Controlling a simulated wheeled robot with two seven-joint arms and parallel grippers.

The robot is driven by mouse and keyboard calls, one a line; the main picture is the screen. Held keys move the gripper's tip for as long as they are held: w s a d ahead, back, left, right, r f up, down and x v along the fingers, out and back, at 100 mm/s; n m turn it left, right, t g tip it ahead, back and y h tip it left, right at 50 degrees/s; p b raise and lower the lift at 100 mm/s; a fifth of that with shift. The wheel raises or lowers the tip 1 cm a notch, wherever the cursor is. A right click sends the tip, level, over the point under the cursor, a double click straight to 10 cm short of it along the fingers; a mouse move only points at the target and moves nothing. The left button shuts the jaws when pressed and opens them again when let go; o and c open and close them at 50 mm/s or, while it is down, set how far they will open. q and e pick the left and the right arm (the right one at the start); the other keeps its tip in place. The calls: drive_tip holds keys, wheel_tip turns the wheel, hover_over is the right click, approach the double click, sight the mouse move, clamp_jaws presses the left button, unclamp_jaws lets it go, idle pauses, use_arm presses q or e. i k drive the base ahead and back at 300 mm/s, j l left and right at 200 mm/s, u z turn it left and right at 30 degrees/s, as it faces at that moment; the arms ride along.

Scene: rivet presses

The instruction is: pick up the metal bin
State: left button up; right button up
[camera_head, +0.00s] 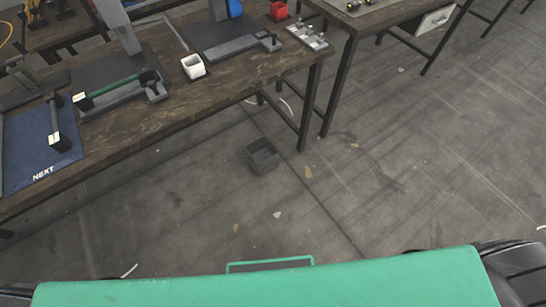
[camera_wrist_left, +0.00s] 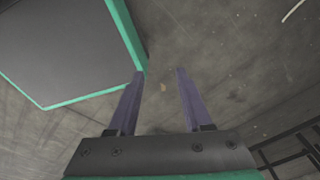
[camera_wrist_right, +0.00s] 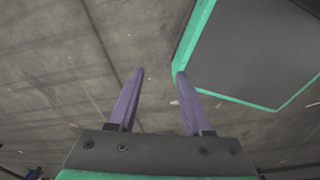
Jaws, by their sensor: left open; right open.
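A dark grey, open-topped bin (camera_head: 262,156), which looks like the metal bin, stands upright on the concrete floor. It is beside the legs of the near workbench in the head view. My left gripper (camera_wrist_left: 158,72) is open and empty, with only bare floor between its fingers in the left wrist view. My right gripper (camera_wrist_right: 160,73) is open and empty in the right wrist view. Neither gripper shows in the head view, and the bin cannot be made out in either wrist view.
A second bench (camera_head: 385,15) stands at the back. The floor right of the grey bin is mostly clear.

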sight(262, 156)
drive_tip(key=i+l+u, duration=0.25)
drive_tip(key=u, duration=0.15)
drive_tip(key=i+l+u, duration=0.6)
drive_tip(key=l+u, duration=0.2)
drive_tip(key=u, duration=0.4)
